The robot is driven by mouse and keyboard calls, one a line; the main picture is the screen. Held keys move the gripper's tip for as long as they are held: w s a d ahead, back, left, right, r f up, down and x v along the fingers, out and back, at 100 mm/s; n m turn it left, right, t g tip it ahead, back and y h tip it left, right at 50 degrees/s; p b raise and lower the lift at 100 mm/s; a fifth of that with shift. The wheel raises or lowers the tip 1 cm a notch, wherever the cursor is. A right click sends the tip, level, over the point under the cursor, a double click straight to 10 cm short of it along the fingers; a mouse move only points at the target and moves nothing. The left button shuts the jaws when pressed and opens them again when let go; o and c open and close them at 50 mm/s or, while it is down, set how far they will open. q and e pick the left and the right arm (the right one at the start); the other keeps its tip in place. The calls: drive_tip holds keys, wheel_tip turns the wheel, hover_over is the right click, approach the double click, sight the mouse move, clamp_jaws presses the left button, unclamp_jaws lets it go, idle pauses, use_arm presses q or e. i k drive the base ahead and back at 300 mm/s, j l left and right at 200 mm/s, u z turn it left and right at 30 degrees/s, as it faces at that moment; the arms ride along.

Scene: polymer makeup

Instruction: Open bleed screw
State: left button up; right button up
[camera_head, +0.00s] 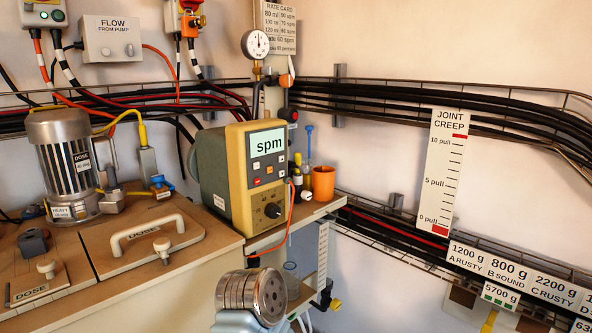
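The dosing pump (222,184) is a yellow and grey-green box with an "spm" display (267,144) and a round black knob (272,211) on its front. It stands on the bench in the middle of the head view. No part is labelled as a bleed screw, and I cannot tell which fitting it is. A small black fitting (253,261) shows below the pump, near an orange tube. A ribbed metal cylinder (252,293) with a drilled end face is at the bottom middle; I cannot tell what it belongs to. No gripper fingers of mine are in view.
A pressure gauge (256,44) stands behind the pump, and an orange cup (323,183) to its right. A silver motor (66,165) and a handled lid (148,234) are on the left bench. Cable trays run along both walls. Labelled plates (508,269) are at lower right.

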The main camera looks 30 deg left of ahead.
sight(303, 168)
drive_tip(key=k+u, duration=0.3)
drive_tip(key=k+j+u, duration=0.15)
drive_tip(key=k+u, duration=0.15)
drive_tip(key=l+u, duration=0.3)
drive_tip(key=u, duration=0.15)
drive_tip(key=i+l+u, duration=0.1)
drive_tip(key=l+u, duration=0.6)
drive_tip(key=u, duration=0.2)
drive_tip(key=k+l, duration=0.1)
drive_tip(key=l, duration=0.4)
drive_tip(key=k+l, duration=0.1)
drive_tip(key=l, duration=0.4)
drive_tip(key=k+l, duration=0.1)
drive_tip(key=l, duration=0.4)
